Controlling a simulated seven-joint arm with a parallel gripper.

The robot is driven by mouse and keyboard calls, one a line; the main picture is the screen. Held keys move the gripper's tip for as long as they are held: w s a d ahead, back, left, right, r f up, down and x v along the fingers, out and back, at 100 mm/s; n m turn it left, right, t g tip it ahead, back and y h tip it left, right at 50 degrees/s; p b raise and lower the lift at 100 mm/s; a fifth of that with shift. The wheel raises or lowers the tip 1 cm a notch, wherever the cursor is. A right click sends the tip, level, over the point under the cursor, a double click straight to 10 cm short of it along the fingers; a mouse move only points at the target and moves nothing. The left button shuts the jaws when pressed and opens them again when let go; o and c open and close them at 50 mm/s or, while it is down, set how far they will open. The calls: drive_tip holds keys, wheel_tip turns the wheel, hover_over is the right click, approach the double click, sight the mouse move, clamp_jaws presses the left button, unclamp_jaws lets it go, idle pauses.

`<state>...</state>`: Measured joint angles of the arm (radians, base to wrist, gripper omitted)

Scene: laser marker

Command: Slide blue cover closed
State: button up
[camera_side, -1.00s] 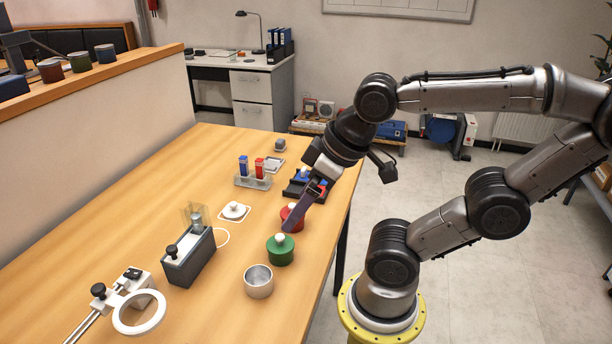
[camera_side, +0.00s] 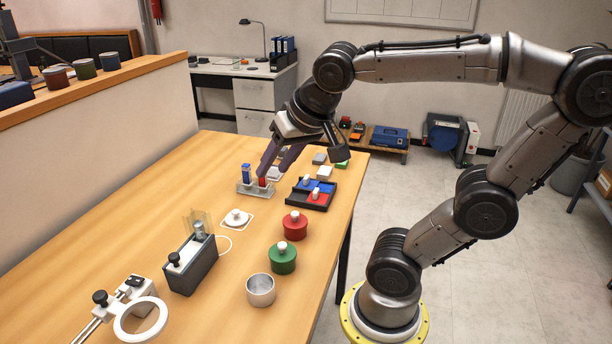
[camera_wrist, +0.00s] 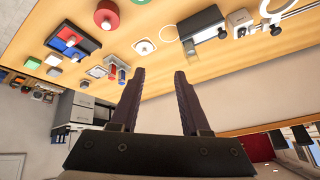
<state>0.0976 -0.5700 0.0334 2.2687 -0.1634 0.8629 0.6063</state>
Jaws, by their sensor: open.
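A red pot (camera_side: 295,229), a green pot (camera_side: 282,259) and a metal cup (camera_side: 260,289) line the right side. A grey box (camera_side: 193,268) stands left. The table's left middle is clear.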

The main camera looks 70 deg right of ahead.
drive_tip(key=w+d+m+g+h, duration=0.1)
drive_tip(key=w+d+m+h, duration=0.1)
drive_tip(key=w+d+m, duration=0.3)
drive_tip(key=m+g, duration=0.5)
drive_tip(key=m, duration=0.1)
hover_over(307, 177)
drive_tip(key=a, duration=0.5)
wheel_tip(307, 177, down, 11)
drive_tip(key=x, duration=1.2)
drive_tip(key=shift+w+d+f, duration=0.1)
drive_tip(key=shift+d+f, duration=0.1)
drive_tip(key=shift+d, duration=0.05)
clamp_jaws()
